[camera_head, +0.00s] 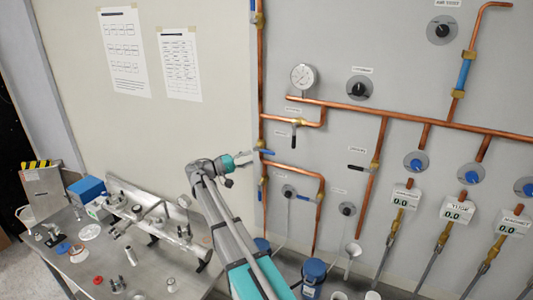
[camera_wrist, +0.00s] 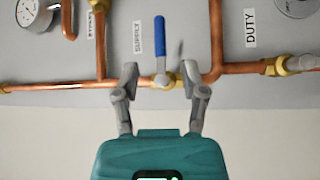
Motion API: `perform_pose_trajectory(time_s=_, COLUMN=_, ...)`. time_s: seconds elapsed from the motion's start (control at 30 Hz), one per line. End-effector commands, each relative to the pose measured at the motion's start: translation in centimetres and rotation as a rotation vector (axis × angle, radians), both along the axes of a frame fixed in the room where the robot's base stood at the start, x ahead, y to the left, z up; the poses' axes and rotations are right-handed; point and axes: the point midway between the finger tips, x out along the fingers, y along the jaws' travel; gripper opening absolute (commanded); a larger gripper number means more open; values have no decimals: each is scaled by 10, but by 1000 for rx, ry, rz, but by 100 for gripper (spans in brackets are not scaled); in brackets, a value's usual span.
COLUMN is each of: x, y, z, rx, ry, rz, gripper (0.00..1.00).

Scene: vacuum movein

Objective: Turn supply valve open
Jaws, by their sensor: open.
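The supply valve has a blue lever handle (camera_wrist: 159,37) and a brass body (camera_wrist: 172,80), beside a label (camera_wrist: 138,37) reading SUPPLY in the wrist view. Its lever stands across the copper pipe, square to it. In the head view the blue handle (camera_head: 266,152) sticks out sideways at the vertical pipe on the left of the panel. My gripper (camera_wrist: 160,76) is open, with one finger on each side of the lever's lower end and the valve body. I cannot tell whether either finger touches it. In the head view my gripper (camera_head: 250,157) is close to the valve.
Copper pipes, a round gauge (camera_head: 303,77) and a black-handled valve (camera_head: 295,130) sit close on the panel to the right. A metal bench (camera_head: 78,267) with metal parts and a blue box (camera_head: 87,191) stands at the lower left.

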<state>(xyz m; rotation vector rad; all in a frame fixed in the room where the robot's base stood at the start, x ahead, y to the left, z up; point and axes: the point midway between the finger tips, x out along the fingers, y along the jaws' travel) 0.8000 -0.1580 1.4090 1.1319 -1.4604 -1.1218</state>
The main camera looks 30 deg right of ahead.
Motion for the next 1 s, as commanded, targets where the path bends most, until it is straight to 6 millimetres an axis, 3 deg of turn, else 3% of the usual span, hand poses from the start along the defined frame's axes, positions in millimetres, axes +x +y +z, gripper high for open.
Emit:
perform_pose_trajectory(time_s=0.2, x=-5, y=-35, z=6, rx=0, ry=0, rz=-2, gripper=55)
perform_pose_trajectory(time_s=0.5, x=-9, y=-70, z=10, rx=0, ry=-1, rz=-1, gripper=55)
perform_pose_trajectory(time_s=1.0, x=-10, y=-79, z=11, rx=0, ry=0, rz=0, gripper=55)
